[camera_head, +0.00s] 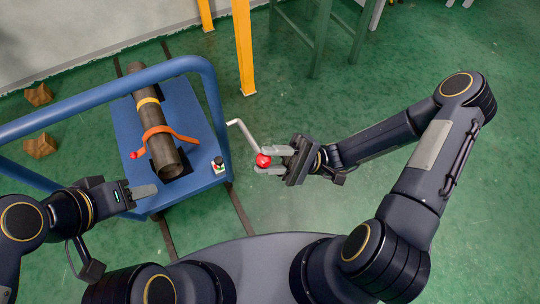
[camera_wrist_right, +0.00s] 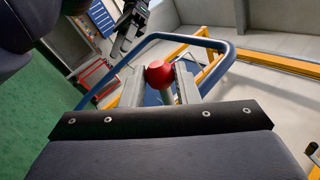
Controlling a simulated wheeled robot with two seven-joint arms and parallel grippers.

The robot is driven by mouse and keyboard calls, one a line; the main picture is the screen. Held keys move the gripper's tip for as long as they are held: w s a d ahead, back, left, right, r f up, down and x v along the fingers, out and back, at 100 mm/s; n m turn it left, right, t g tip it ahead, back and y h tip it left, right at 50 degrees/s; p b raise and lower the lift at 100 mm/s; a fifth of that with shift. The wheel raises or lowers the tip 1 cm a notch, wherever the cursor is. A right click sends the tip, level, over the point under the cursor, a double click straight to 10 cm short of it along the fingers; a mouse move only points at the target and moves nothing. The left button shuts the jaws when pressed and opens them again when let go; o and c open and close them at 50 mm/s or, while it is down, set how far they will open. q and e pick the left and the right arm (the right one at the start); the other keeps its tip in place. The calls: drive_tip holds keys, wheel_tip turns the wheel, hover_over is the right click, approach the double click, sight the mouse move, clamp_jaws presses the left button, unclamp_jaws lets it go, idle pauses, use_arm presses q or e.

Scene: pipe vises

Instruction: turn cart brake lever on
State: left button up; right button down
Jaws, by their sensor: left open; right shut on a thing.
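The cart (camera_head: 196,118) is blue with a tubular handle and stands at the left of the head view. The brake lever (camera_head: 242,128) is a light grey bent rod at the cart's right side, ending in a red ball knob (camera_head: 263,160). My right gripper (camera_head: 270,159) is shut on the knob, with one finger on each side. In the right wrist view the red knob (camera_wrist_right: 159,73) sits between the fingertips. My left gripper (camera_head: 144,194) is open and empty near the cart's front left corner. The lever's pivot is not clear.
A dark pipe (camera_head: 166,156) lies on the cart under an orange strap (camera_head: 158,131). A small box with a red button (camera_head: 218,164) sits at the cart's right edge. Yellow posts (camera_head: 243,45) and a green frame (camera_head: 321,35) stand behind. Open green floor lies to the right.

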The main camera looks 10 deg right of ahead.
drive_tip(key=shift+f+g, duration=0.15)
drive_tip(key=shift+g, duration=0.15)
drive_tip(key=c, duration=1.1)
unclamp_jaws()
drive_tip(key=v, duration=0.7)
drive_tip(key=shift+d+f, duration=0.15)
drive_tip(key=shift+d, duration=0.25)
